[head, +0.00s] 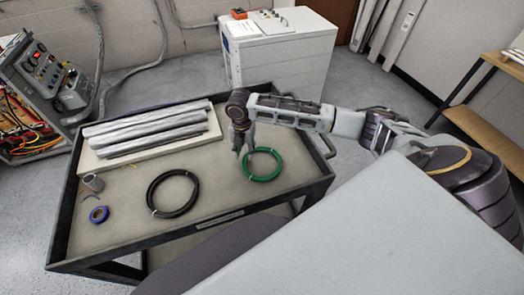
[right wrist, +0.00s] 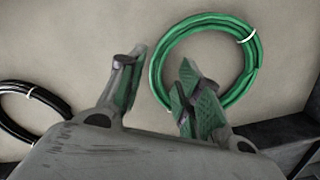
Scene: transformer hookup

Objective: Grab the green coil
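The green coil (head: 262,165) lies flat on the right part of the cart's top, with white ties on it. It also shows in the right wrist view (right wrist: 157,72), at upper right. My right gripper (head: 242,150) hangs over the coil's left edge, fingers pointing down. In the right wrist view the gripper (right wrist: 158,85) has its fingers apart, with nothing between them but bare tray surface and part of the coil's left side close to the right finger. Whether a finger touches the coil cannot be told. My left gripper is not in view.
The cart (head: 235,190) has a raised dark rim. A black coil (head: 173,194) lies left of the green one. A white cabinet (head: 280,55) stands behind.

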